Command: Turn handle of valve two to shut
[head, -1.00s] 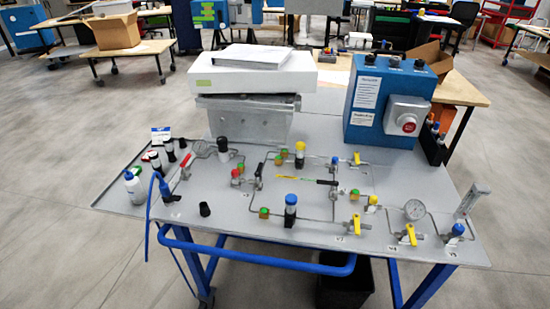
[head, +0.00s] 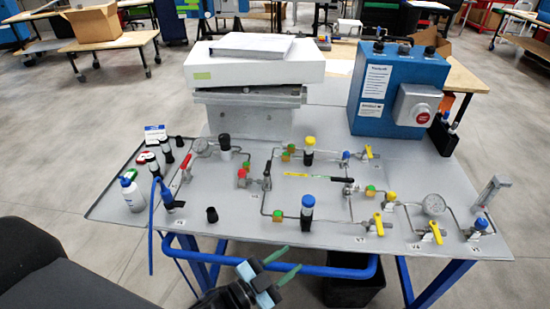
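Several valves with yellow handles sit on the grey panel's pipework: one at the upper right of the pipes (head: 369,151), one in the lower middle (head: 378,224), and one further right (head: 435,231). Small number labels stand by the valves, too small to read surely, so I cannot tell which is valve two. My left gripper (head: 287,259) is at the bottom centre, before the panel's front edge, its two green fingers apart and empty. My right gripper is out of view.
The grey panel table (head: 240,237) has a blue frame rail (head: 300,268) along its front. A blue control box (head: 385,95) with a red button and a white box (head: 255,67) stand behind. Gauges, capped fittings, a white bottle (head: 131,193) and a blue hose (head: 153,225) crowd the top.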

